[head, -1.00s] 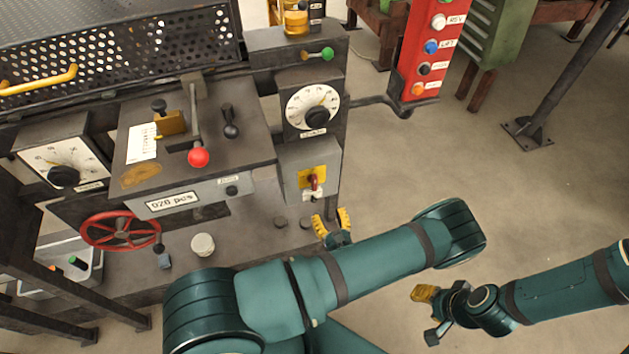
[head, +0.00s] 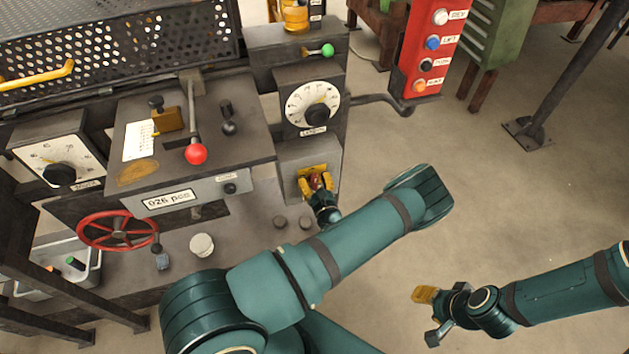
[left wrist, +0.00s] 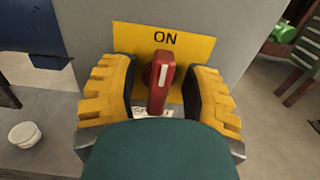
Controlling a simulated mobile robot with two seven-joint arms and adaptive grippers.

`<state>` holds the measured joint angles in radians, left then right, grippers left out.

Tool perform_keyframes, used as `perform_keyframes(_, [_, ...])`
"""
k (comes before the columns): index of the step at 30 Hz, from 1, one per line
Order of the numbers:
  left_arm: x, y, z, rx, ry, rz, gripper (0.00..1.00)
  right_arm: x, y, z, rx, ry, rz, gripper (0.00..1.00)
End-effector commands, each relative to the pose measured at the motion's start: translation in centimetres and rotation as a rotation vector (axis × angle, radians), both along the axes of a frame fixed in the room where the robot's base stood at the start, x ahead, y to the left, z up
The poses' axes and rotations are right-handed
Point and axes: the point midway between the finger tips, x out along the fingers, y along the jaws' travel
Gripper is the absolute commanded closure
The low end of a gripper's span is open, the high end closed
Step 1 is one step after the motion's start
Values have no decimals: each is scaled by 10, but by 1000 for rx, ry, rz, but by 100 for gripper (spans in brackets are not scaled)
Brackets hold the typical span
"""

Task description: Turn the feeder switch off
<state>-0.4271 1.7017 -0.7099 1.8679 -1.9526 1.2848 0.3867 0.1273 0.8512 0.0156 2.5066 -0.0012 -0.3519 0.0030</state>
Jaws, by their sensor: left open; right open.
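The feeder switch is a red rotary handle (left wrist: 160,82) on a yellow plate (left wrist: 190,42) marked ON. In the left wrist view the handle stands roughly upright, its white mark near the top below the word ON. My left gripper (head: 316,183) is at the switch on the grey box (head: 293,160). Its yellow fingers are open, one on each side of the handle, with a gap visible on both sides in the left wrist view (left wrist: 160,95). A label below the handle is partly hidden. My right gripper (head: 428,314) is open and empty over the floor at lower right.
Above the switch are a white dial (head: 312,103) and a green knob (head: 327,50). Left of it are a red-balled lever (head: 196,154) and a red handwheel (head: 118,231). A red button pendant (head: 429,50) hangs at upper right. The floor at right is mostly open.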

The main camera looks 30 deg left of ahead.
Motion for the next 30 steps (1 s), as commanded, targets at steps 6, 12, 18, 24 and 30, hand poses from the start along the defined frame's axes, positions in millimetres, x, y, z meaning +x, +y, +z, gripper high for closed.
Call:
perform_keyframes(6, [0, 0, 0, 0, 0, 0, 71, 0, 0, 0, 0, 0, 0, 53])
perform_keyframes(12, [0, 0, 0, 0, 0, 0, 100, 0, 0, 0, 0, 0, 0, 53])
perform_keyframes(18, [0, 0, 0, -2, -2, 0, 100, 0, 0, 0, 0, 0, 0, 53])
perform_keyframes(24, [0, 0, 1, -30, -36, 0, 100, 0, 0, 3, 0, 1, 0, 53])
perform_keyframes(30, [-1, 1, 2, -103, -124, 1, 100, -2, 0, 10, 1, 4, 0, 53])
